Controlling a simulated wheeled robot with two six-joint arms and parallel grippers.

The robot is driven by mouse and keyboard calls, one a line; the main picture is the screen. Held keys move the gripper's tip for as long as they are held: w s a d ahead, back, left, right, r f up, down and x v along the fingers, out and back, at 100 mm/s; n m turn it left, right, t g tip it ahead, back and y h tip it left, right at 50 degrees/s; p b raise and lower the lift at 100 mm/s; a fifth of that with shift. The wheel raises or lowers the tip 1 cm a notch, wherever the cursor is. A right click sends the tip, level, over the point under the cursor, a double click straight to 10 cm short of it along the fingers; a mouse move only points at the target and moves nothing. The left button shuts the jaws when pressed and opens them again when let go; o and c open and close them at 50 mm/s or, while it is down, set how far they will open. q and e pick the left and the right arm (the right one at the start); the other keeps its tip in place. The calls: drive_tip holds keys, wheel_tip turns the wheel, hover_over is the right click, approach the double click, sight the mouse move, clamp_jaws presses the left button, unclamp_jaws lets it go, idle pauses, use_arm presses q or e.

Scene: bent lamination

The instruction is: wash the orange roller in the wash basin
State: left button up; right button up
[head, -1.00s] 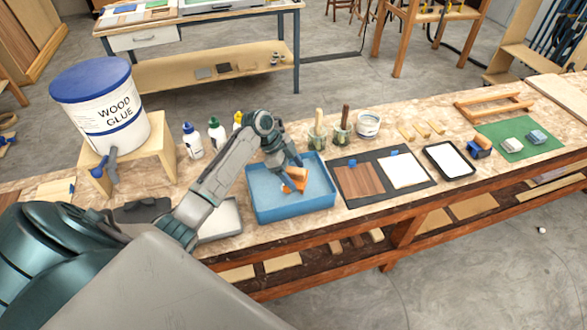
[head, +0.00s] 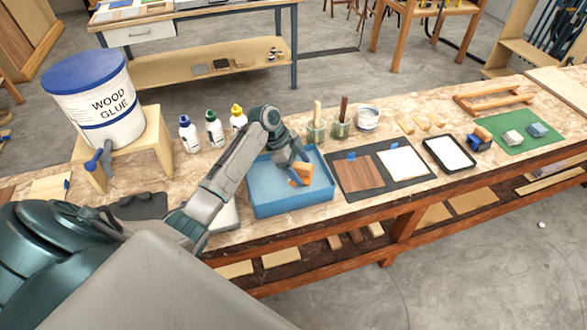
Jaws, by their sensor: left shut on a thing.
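The blue wash basin (head: 262,207) stands on the workbench in the middle of the head view. My left gripper (head: 296,168) is over the basin, pointing down, and is shut on the orange roller (head: 303,173). The roller is inside the basin's outline, toward its right side. I cannot tell how deep it is in the water. The gripper's fingers hide part of the roller. My right gripper is not in view.
A wood glue bucket (head: 95,100) sits on a small wooden stand at the left. Several bottles (head: 213,130) stand behind the basin, with brush jars (head: 316,130) to their right. A dark mat (head: 345,185) with panels and a black tray (head: 449,154) lie right of the basin.

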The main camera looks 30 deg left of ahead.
use_arm(q)
drive_tip(key=shift+w+d, duration=0.2)
drive_tip(key=shift+w, duration=0.1)
drive_tip(key=shift+s, duration=0.1)
drive_tip(key=shift+s+a+r+p, duration=0.1)
drive_tip(key=shift+s+a+p, duration=0.6)
drive_tip(key=shift+s+a, duration=0.15)
drive_tip(key=shift+s+a+p, duration=0.65)
drive_tip(key=shift+s+a, duration=0.5)
drive_tip(key=shift+s, duration=0.3)
drive_tip(key=shift+w+d+b, duration=0.45)
drive_tip(key=shift+w+d, duration=0.55)
drive_tip(key=shift+w, duration=0.2)
drive_tip(key=shift+w+d+b, duration=0.45)
drive_tip(key=shift+w+d, duration=0.5)
drive_tip(key=shift+w, duration=0.2)
drive_tip(key=shift+s, duration=0.1)
